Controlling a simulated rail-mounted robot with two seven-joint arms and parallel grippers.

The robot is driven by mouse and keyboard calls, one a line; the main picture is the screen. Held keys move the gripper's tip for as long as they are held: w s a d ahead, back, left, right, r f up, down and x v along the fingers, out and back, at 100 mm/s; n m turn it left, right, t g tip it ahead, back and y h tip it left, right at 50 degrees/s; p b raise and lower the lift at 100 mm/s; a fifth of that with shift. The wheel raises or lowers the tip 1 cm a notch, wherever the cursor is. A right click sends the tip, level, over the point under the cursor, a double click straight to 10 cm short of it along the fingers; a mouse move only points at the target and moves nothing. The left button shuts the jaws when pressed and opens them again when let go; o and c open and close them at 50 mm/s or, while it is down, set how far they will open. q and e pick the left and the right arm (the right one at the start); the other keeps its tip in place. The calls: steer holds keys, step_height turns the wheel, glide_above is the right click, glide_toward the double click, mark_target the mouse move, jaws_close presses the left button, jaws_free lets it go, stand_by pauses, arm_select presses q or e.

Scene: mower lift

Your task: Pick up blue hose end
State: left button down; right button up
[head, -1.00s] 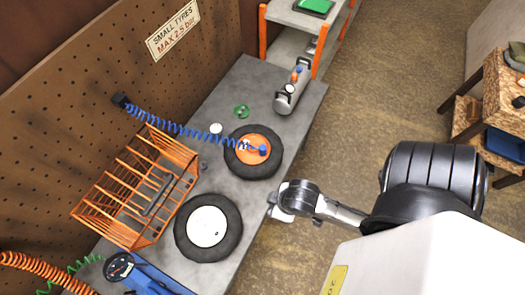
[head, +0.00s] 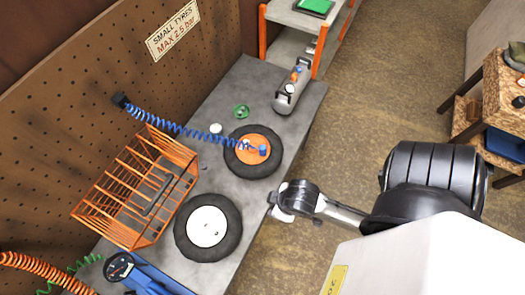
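The blue coiled hose (head: 180,129) runs from a dark fitting on the pegboard wall down to the right. Its blue end (head: 263,150) lies at the orange hub of the upper tyre (head: 245,167) on the grey bench. One of my arms comes in from the right, and its gripper (head: 275,205) is near the bench's front edge, below and right of the hose end and apart from it. Its fingers are small and partly hidden, so I cannot tell whether they are open. My other gripper is not in view.
A white-hubbed tyre (head: 208,228) and an orange wire rack (head: 137,188) stand on the bench (head: 228,97). A grey cylinder (head: 291,95) and a green ring (head: 241,111) lie towards the far end. A blue tool with a gauge (head: 120,266) is at lower left.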

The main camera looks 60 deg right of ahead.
arm_select(q)
steer(key=c, duration=1.8)
jaws_free()
steer(key=o, duration=1)
steer(key=shift+d, duration=0.2)
steer(key=shift+o, duration=0.7)
steer(key=shift+a, duration=0.1)
